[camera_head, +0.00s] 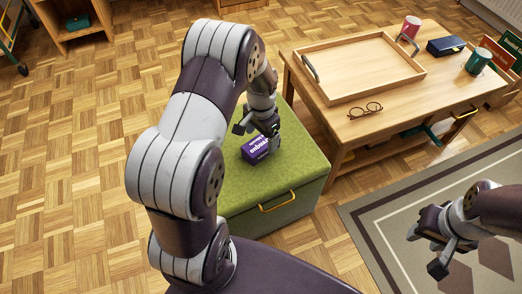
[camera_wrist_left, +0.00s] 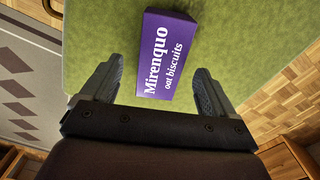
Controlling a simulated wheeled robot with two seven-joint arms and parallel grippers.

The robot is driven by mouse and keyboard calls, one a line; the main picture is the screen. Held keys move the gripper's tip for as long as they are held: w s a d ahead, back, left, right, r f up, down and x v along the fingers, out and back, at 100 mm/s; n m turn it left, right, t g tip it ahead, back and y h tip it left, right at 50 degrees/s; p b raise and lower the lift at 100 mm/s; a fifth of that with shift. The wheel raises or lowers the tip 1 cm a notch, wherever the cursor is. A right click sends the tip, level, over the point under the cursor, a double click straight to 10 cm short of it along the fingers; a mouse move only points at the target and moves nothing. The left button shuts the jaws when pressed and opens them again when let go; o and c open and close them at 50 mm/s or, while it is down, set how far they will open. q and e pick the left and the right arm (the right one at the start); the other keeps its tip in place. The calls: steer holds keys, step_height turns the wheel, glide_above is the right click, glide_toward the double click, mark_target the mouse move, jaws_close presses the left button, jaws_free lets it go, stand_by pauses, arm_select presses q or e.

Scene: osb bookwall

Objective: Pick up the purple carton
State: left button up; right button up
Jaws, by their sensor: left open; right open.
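The purple carton (camera_head: 255,150) lies on top of the green storage box (camera_head: 243,187) in the head view. In the left wrist view the carton (camera_wrist_left: 167,53) shows white lettering, "Mirenquo oat biscuits". My left gripper (camera_head: 257,130) is just above the carton. In the left wrist view my left gripper (camera_wrist_left: 155,85) is open, with one finger on each side of the carton's near end and a gap on both sides. My right gripper (camera_head: 428,250) is open and empty over the rug at the lower right of the head view.
A wooden table (camera_head: 375,125) stands right of the green box. It carries a wooden tray (camera_head: 340,92), glasses (camera_head: 366,110), a pink mug (camera_head: 410,27), a dark blue case (camera_head: 446,46) and a green mug (camera_head: 478,61). The parquet floor at left is mostly clear.

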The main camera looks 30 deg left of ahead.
mark_target(261, 142)
arm_select(q)
step_height(261, 142, down, 4)
steer(key=shift+f+b, duration=0.15)
steer(key=shift+b, duration=0.9)
steer(key=shift+c, duration=0.3)
steer(key=c, duration=1)
arm_select(e)
step_height(261, 142, down, 3)
steer(key=shift+r, duration=0.1)
arm_select(q)
steer(key=shift+o, duration=0.2)
steer(key=shift+r, duration=0.2)
